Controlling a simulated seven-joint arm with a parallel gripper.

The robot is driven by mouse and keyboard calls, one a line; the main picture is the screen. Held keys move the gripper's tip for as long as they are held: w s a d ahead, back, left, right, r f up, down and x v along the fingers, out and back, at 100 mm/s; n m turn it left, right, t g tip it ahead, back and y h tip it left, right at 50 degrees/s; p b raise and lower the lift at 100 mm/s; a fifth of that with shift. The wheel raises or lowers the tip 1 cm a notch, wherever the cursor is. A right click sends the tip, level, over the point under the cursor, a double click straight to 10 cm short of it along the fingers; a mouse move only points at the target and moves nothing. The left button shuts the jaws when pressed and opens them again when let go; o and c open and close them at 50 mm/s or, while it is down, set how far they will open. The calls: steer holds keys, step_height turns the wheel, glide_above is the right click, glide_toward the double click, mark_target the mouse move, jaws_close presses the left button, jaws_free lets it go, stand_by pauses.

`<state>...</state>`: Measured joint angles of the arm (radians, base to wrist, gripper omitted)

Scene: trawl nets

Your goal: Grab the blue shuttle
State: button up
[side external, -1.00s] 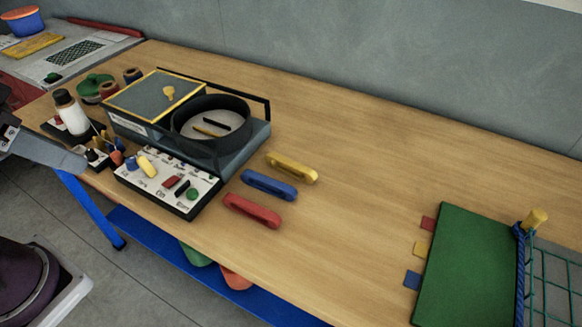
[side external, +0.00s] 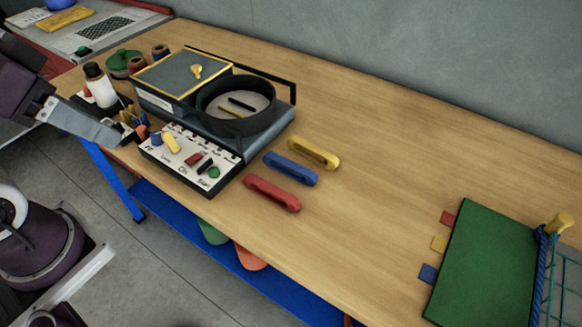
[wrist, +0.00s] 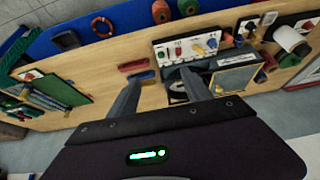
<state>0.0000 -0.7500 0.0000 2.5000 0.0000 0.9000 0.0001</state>
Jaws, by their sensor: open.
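The blue shuttle (side external: 291,168) lies flat on the wooden table, between the red shuttle (side external: 272,193) and the yellow shuttle (side external: 314,152). In the wrist view the blue shuttle (wrist: 144,76) shows beyond and between my fingers, next to the red shuttle (wrist: 132,66). My gripper (wrist: 158,80) is open, with nothing between its fingers. In the side view my gripper (side external: 112,135) is at the left, by the table's front edge, well apart from the shuttles. Only one grey finger shows clearly there.
A machine with a round black bowl (side external: 237,106) and a control panel (side external: 190,161) stands left of the shuttles. A bottle (side external: 98,85) stands near my gripper. A green mat (side external: 484,265) lies at the right. The table between shuttles and mat is clear.

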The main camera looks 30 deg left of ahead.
steer(key=m+g+y, duration=0.3)
steer(key=m+y, duration=0.7)
steer(key=m, duration=1)
glide_above(290, 164)
steer(key=s+d, duration=0.3)
step_height(290, 164, down, 17)
steer(key=d+f+m, duration=0.1)
steer(key=d+f+t+y, duration=0.1)
steer(key=f, duration=0.1)
steer(key=d+f+m+t, duration=0.1)
steer(key=f, duration=0.1)
steer(key=shift+s+d+f+m, duration=0.1)
steer(key=shift+d+f+m, duration=0.1)
steer(key=shift+m, duration=0.1)
steer(key=x, duration=0.6)
steer(key=shift+w+f, duration=0.1)
steer(key=shift+w, duration=0.25)
steer(key=shift+w+a+f, duration=0.1)
steer(key=shift+a+f, duration=0.05)
steer(key=shift+a, duration=0.05)
jaws_close()
